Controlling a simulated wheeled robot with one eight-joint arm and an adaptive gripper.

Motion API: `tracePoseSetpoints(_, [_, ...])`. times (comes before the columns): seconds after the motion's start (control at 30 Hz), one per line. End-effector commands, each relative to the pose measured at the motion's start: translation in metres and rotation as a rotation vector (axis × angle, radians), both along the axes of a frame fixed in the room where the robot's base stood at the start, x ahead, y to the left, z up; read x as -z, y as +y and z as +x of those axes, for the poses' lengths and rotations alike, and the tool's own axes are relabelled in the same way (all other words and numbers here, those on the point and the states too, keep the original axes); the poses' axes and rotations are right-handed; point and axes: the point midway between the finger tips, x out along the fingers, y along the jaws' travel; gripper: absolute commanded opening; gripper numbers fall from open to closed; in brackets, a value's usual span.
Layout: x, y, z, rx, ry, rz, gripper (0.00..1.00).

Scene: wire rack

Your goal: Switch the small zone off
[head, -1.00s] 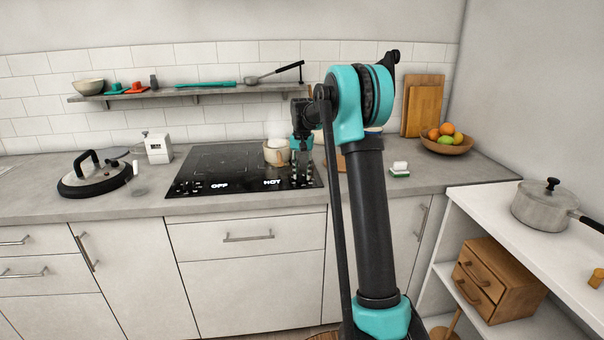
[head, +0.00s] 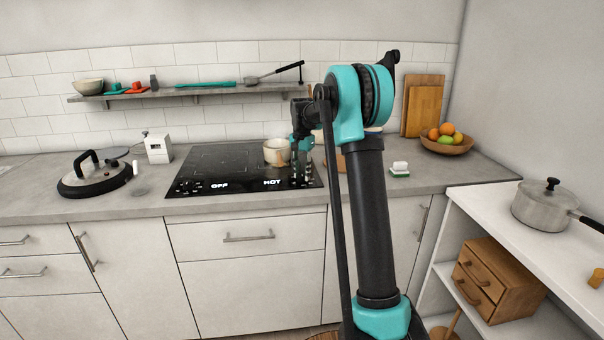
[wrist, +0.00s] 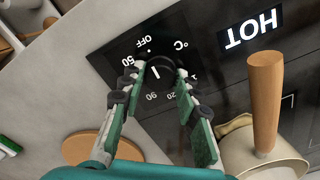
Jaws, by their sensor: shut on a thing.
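The black cooktop (head: 225,165) has a lit OFF label (head: 219,186) at its left front and a lit HOT label (head: 272,182) at its right front, also seen in the wrist view (wrist: 250,28). My gripper (head: 302,182) is over the right front corner. In the wrist view its fingertips (wrist: 160,68) are shut on a dark round knob (wrist: 157,76). The dial around it reads OFF, 50, 90, 120 and °C. In the head view the gripper hides the knob.
A cream pot (head: 276,152) with a wooden handle (wrist: 264,95) stands on the cooktop close beside my fingers. A round wooden board (wrist: 90,147) and a sponge (head: 399,170) lie to the right on the counter. A large lid (head: 92,178) lies at the left.

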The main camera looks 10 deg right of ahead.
Motion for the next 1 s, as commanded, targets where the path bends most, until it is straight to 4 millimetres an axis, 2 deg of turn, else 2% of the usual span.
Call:
tracePoseSetpoints(0.17, [0.000, 0.000, 0.001, 0.000, -0.002, 0.000, 0.03])
tracePoseSetpoints(0.2, [0.000, 0.000, 0.001, 0.000, -0.002, 0.000, 0.36])
tracePoseSetpoints(0.33, [0.000, 0.000, 0.001, 0.000, -0.001, 0.000, 0.53])
tracePoseSetpoints(0.6, [0.000, 0.000, 0.000, -0.001, 0.000, 0.000, 0.53])
tracePoseSetpoints(0.73, [-0.007, 0.000, 0.000, -0.001, 0.000, 0.000, 0.53])
tracePoseSetpoints(0.87, [-0.026, 0.000, 0.000, -0.001, 0.000, 0.000, 0.53])
tracePoseSetpoints(1.0, [-0.055, 0.000, 0.000, -0.001, 0.000, 0.000, 0.53])
